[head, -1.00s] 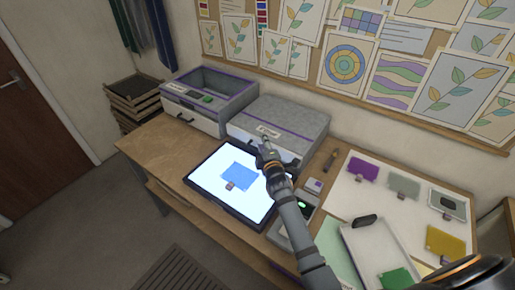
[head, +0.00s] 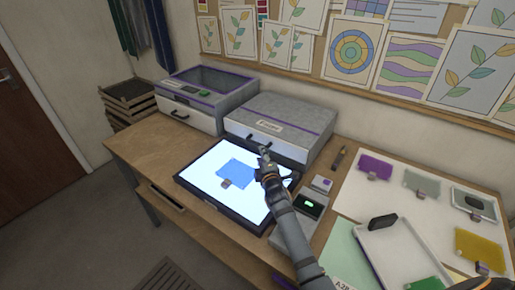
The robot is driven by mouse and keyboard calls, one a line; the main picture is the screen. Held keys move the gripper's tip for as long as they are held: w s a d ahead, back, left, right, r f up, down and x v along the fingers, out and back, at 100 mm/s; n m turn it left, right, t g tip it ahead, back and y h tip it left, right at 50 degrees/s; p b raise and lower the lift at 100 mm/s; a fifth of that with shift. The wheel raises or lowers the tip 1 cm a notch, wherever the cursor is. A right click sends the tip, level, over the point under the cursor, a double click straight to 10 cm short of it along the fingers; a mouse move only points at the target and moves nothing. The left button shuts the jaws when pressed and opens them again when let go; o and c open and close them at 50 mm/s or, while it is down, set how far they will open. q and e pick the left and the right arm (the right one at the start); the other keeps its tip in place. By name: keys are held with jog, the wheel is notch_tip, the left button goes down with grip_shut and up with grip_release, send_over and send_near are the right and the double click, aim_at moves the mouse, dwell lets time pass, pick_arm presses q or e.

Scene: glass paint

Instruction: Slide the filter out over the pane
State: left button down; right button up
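A blue square (head: 236,173) lies on the lit white light panel (head: 205,163), with a small brownish tab (head: 226,184) at its near edge. I cannot tell whether this square is the pane or the filter. My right gripper (head: 264,152) is over the panel's far right edge, close in front of the grey box (head: 282,122) and its dark handle (head: 258,140). Its fingers are too small to tell whether they are open or touch the handle.
Purple (head: 375,166), grey (head: 421,183) and yellow (head: 480,247) tabbed plates lie on a white board at the right. A white tray (head: 405,255) stands near them. A small device with a green display (head: 309,204) sits beside the panel.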

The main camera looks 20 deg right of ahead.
jog(key=w, duration=0.2)
jog(key=w+f+b, duration=0.1)
jog(key=w, duration=0.4)
jog(key=shift+d+f+b, duration=0.2)
jog(key=shift+d+b, duration=0.1)
jog(key=shift+d, duration=0.1)
jog(key=shift+w, duration=0.7)
grip_shut()
